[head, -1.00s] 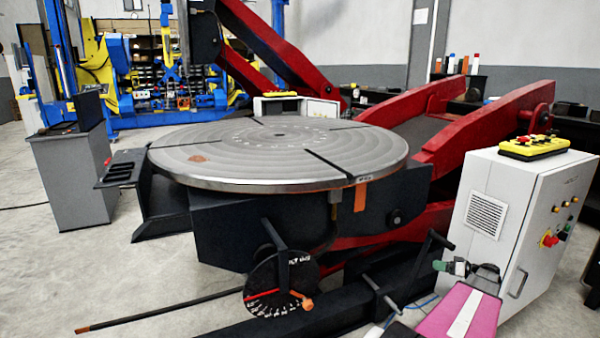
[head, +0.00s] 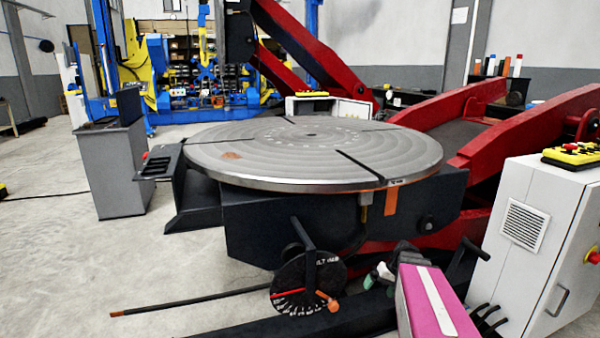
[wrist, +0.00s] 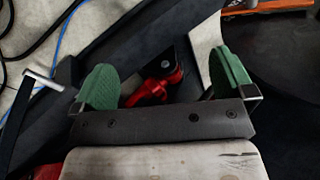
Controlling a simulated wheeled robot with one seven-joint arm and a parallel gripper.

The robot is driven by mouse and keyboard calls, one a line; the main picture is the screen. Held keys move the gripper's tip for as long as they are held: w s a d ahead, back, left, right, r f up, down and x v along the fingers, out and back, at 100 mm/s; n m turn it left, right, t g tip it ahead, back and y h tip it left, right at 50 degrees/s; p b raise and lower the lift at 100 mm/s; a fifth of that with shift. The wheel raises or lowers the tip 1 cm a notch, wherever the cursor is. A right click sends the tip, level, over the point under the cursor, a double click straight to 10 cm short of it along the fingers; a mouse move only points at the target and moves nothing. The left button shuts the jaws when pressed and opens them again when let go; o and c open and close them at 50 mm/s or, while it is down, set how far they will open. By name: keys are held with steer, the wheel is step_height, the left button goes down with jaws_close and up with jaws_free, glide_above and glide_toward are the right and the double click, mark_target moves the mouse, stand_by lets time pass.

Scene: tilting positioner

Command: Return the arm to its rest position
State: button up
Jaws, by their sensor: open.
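My gripper shows in the wrist view (wrist: 165,85) with its two green finger pads wide apart and nothing between them. In the head view my gripper (head: 378,276) is at the lower middle, in front of the positioner's base, at the end of my pink and white arm link. It is to the right of the dial and below the round table. The tilting positioner's round grey table (head: 300,150) lies about level. The black tilt dial (head: 308,284) has a red pointer and an orange knob. My gripper appears apart from these parts.
A white control cabinet (head: 530,230) with a yellow pendant (head: 572,155) on top stands close at the right. Red positioner arms (head: 520,130) rise behind. A black rod (head: 190,298) reaches left near the floor. A grey cabinet (head: 115,165) stands left; the floor there is open.

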steer(key=s+a+r+h, duration=0.3)
steer(key=s+a+h, duration=0.2)
steer(key=a, duration=0.5)
steer(key=shift+s+a+m, duration=0.3)
steer(key=shift+s, duration=0.5)
stand_by(0.8)
